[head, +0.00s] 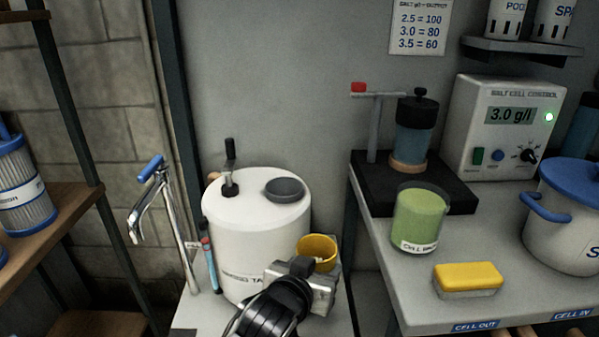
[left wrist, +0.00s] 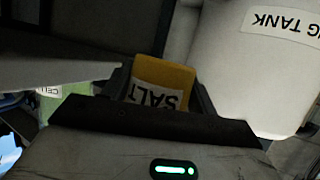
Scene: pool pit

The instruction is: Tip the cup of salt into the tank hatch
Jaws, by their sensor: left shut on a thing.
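The yellow cup of salt (head: 317,246) is in my left gripper (head: 315,270), at the front right of the white tank (head: 255,238). The cup looks about upright, with pale contents just visible inside its rim. In the left wrist view the cup (left wrist: 166,77) shows its SALT label between the fingers. The tank has a dark grey round hatch (head: 285,188) on its top, right of centre. The cup is lower than the hatch and apart from it. I cannot tell whether the hatch is open or covered. My right gripper is out of view.
A black crank (head: 230,172) stands up from the tank top. A chrome tap (head: 165,215) stands left of the tank. The bench at right holds a green beaker (head: 420,220), a yellow sponge (head: 468,277), a blue-lidded pot (head: 565,215) and a control box (head: 505,125).

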